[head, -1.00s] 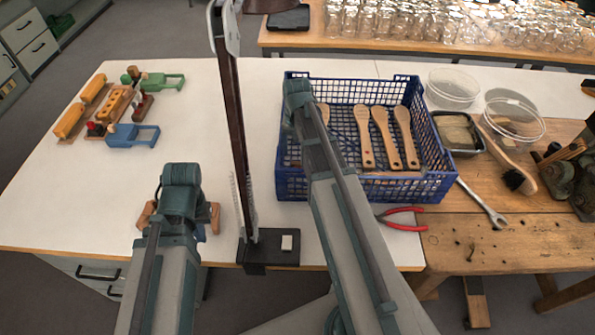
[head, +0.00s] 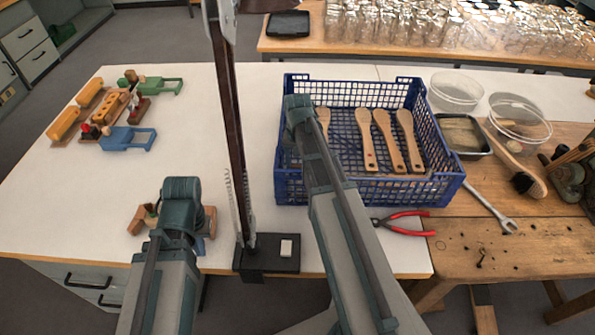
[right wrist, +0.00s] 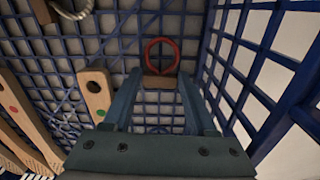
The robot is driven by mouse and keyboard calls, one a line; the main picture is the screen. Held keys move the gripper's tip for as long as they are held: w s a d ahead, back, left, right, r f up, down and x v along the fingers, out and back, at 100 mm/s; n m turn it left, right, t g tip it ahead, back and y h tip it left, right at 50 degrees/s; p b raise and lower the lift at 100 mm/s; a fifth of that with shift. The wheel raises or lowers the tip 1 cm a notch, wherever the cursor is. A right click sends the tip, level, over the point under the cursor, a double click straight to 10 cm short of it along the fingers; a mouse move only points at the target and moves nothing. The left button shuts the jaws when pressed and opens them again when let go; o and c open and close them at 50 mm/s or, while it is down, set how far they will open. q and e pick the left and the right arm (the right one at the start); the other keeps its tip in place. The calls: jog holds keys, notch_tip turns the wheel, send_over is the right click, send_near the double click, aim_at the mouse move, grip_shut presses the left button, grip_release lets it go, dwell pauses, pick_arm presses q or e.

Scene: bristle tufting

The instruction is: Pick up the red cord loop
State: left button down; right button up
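The red cord loop (right wrist: 161,55) shows in the right wrist view, at the end of a small wooden piece (right wrist: 160,82), against the blue crate mesh. My right gripper (right wrist: 160,88) is open. Its two fingers stand on either side of the wooden piece, with the loop just beyond the tips; I cannot tell if they touch. In the head view my right arm reaches into the blue crate (head: 365,195) at its left side and hides the loop. My left gripper (head: 180,218) is low over the white table; its fingers are hidden.
Several wooden brush handles (head: 383,135) lie in the crate. Red pliers (head: 402,222) lie in front of it. A tall dark post on a black base (head: 268,258) stands between my arms. Wooden parts (head: 142,218) lie by my left gripper.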

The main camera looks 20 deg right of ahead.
aim_at(297, 167)
jog(key=c, duration=0.8)
pick_arm(q)
jog(key=shift+r, duration=0.1)
pick_arm(e)
jog(key=shift+r, duration=0.1)
